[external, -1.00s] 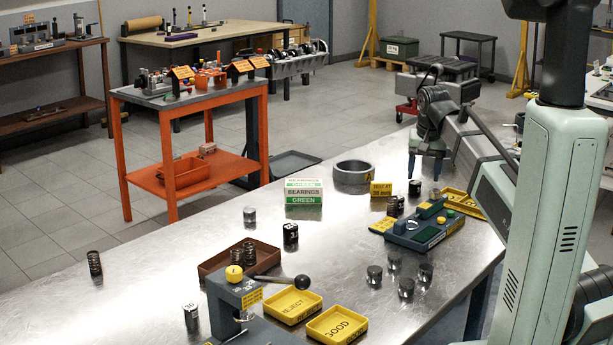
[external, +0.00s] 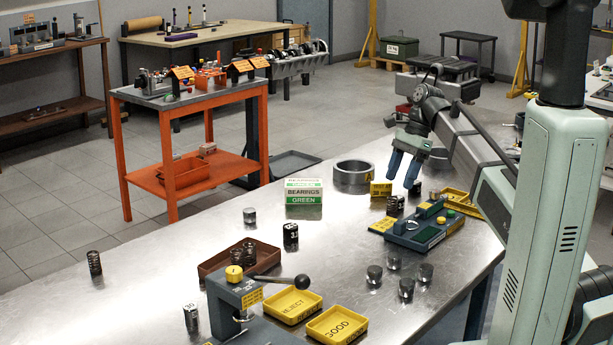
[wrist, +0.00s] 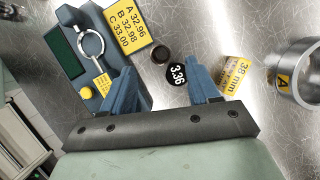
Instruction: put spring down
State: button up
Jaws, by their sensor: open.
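A dark coil spring (external: 395,206) stands upright on the metal bench, beside the left end of the blue tester (external: 425,228). In the wrist view a dark round part that looks like the spring's top (wrist: 160,54) lies just beyond my fingertips. My gripper (external: 402,178) is open, with its blue fingers apart above the bench, over the area behind the spring. In the wrist view the gap between my fingers (wrist: 163,75) is empty. A black cylinder marked 3.36 (wrist: 177,73) shows below it, near the right finger.
A yellow 38 mm sign (external: 380,189) and a grey ring (external: 353,174) stand nearby. A bearings box (external: 304,192) is further left. Another spring (external: 94,263) stands at the far left, with more in a brown tray (external: 215,264). Several dark cylinders stand in front of the tester.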

aim_at(389, 208)
jog(key=shift+x, duration=3.65)
grip_shut()
notch_tip(389, 208, up, 10)
